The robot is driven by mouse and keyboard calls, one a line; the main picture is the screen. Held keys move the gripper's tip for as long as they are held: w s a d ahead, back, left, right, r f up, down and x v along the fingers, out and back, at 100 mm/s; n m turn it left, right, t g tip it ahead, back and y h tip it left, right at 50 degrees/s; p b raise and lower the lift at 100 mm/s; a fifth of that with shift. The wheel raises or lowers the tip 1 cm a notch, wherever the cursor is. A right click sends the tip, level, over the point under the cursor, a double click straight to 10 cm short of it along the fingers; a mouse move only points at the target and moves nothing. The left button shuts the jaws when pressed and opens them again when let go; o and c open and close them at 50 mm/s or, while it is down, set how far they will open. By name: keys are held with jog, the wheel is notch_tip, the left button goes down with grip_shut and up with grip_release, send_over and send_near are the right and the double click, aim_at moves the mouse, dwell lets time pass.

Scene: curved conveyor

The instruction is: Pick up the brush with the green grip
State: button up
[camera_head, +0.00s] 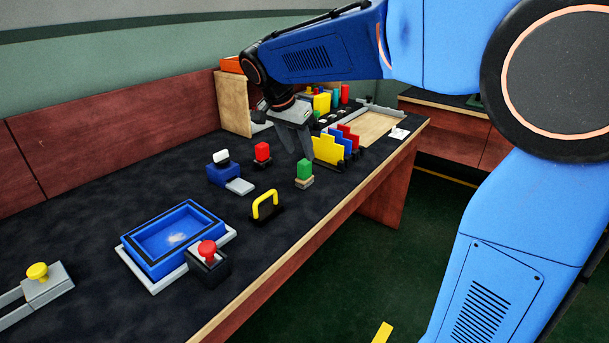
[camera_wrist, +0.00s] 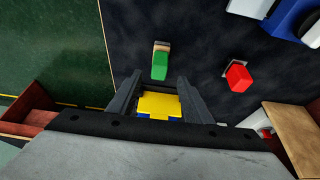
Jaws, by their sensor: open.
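The brush with the green grip (camera_head: 304,170) stands upright on the dark table near its front edge, with a pale base under the green grip. It also shows in the wrist view (camera_wrist: 160,66), just beyond my fingertips and between their lines. My gripper (camera_head: 298,153) is open and empty, pointing down above the table, behind the brush in the head view. In the wrist view my gripper (camera_wrist: 159,82) has its two dark fingers apart, with a yellow panel showing between them below. The gap in height between fingers and brush is hard to tell.
A red block on a dark base (camera_head: 262,153) stands left of the brush. Yellow, blue and red upright panels (camera_head: 327,149) stand close on its right. A yellow handle (camera_head: 265,205) is in front. A blue tray (camera_head: 174,242) and red button (camera_head: 207,250) lie nearer.

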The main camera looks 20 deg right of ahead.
aim_at(304, 162)
jog(key=shift+x, duration=3.5)
jog(key=shift+s, duration=0.1)
grip_shut()
